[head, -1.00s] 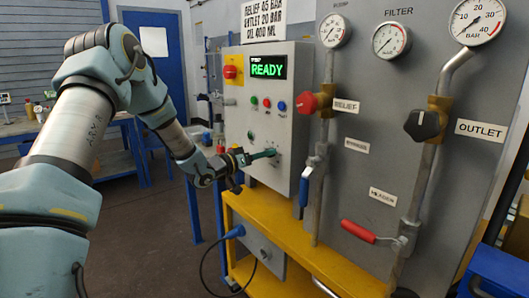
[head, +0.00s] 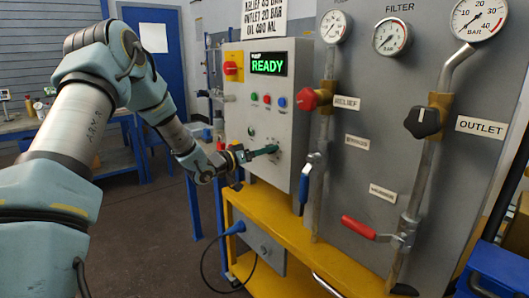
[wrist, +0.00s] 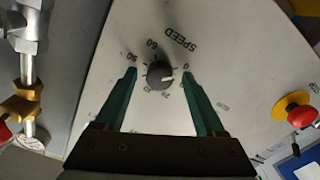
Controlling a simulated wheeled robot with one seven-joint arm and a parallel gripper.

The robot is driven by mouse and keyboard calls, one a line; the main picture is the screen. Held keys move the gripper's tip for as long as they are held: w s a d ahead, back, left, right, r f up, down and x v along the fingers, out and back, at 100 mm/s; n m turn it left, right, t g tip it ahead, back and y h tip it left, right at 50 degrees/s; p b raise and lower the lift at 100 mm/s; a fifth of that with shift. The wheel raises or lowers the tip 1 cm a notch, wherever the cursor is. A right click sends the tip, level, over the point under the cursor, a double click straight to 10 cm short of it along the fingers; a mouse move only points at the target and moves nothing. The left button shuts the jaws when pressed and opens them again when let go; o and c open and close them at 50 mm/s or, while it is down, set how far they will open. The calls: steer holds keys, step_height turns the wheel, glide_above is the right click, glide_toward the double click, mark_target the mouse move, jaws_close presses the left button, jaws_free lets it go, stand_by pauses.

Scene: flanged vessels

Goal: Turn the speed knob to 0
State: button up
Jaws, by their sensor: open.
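The speed knob (wrist: 160,74) is a small round dark knob with a white mark, on the pale panel. In the wrist view its printed scale and the word SPEED appear upside down. The white mark points to the right, toward the side where the 0 is printed; the exact reading is too small to tell. My gripper (wrist: 159,76) is open, with one green finger on each side of the knob and a visible gap on both sides. In the head view my gripper (head: 275,149) is at the lower part of the control box (head: 285,110), and hides the knob.
A yellow frame (head: 270,222) runs below.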

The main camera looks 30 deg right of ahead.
steer(key=s+a+b, duration=0.2)
steer(key=a, duration=0.8)
steer(key=shift+a, duration=0.3)
steer(key=w+a+f+n+t+y+p, duration=0.1)
steer(key=a+n+t+y+p, duration=0.15)
steer(key=a+y, duration=0.55)
steer(key=w+a+n+t+y+p, duration=0.1)
steer(key=w+a+n+t+y, duration=0.3)
steer(key=a, duration=0.8)
steer(key=s+a+n+g+y+p, duration=0.1)
steer(key=s+a+g+y, duration=0.1)
steer(key=s+a+g, duration=0.2)
steer(key=s+a+n+g+y+p, duration=0.1)
steer(key=s+a+n+g+y, duration=0.1)
steer(key=s+a, duration=0.8)
steer(key=s+g+y, duration=0.1)
steer(key=s+g, duration=0.1)
steer(key=s, duration=0.6)
steer(key=shift+s+r, duration=0.35)
